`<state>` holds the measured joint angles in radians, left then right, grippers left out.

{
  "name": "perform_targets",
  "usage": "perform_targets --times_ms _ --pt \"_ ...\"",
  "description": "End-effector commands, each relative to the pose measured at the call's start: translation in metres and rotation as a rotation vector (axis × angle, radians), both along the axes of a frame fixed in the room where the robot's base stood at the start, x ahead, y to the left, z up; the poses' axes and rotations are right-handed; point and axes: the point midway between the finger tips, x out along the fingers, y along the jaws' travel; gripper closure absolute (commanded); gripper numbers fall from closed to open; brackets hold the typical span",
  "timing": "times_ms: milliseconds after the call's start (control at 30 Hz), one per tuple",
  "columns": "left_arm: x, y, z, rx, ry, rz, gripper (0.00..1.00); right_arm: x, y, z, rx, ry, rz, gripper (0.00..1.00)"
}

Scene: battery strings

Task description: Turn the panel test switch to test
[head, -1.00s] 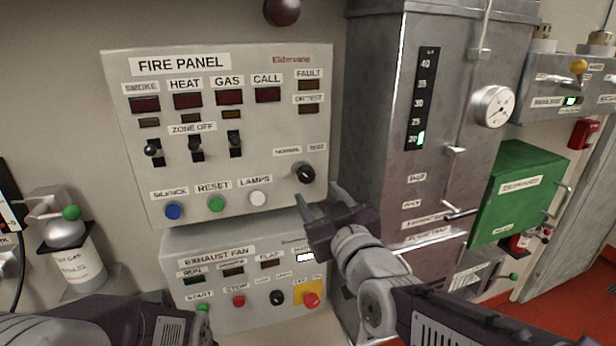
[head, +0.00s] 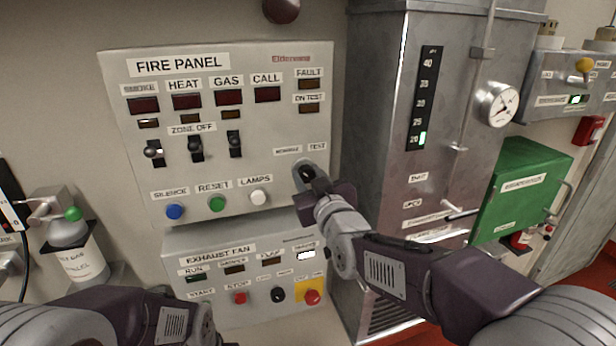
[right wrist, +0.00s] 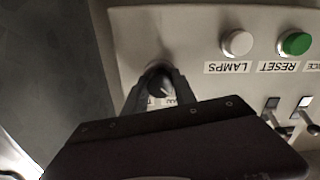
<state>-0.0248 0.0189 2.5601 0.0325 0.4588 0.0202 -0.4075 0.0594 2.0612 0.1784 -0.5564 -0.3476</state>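The panel test switch (head: 306,173) is a round dark knob at the lower right of the fire panel (head: 120,90), under the labels NORMAL and TEST. My right gripper (head: 309,176) is at this knob, with a finger on either side. The right wrist view also shows the knob (right wrist: 159,84) between the two fingertips (right wrist: 160,88). The fingers are very close to its sides; whether they press on it is unclear. The knob's exact pointing is partly hidden. My left arm shows at the bottom left, but its fingers are out of view.
The white LAMPS button (head: 258,197) and green RESET button (head: 217,204) are left of the knob. The exhaust fan box (head: 180,245) with its red button (head: 312,297) is below. A tall grey metal cabinet (head: 385,130) stands close on the right.

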Motion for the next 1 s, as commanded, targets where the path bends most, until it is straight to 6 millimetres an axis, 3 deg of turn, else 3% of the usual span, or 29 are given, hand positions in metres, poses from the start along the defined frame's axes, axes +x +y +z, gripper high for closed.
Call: perform_targets --times_ms 467,1000 --pt "0.0 0.0 -0.014 0.0 0.0 0.0 0.64 -0.001 0.0 -0.002 0.093 0.026 0.002 1.0" --pt "0.0 0.0 -0.062 0.0 0.0 0.0 0.64 0.0 0.0 -0.003 0.553 0.175 0.001 1.0"
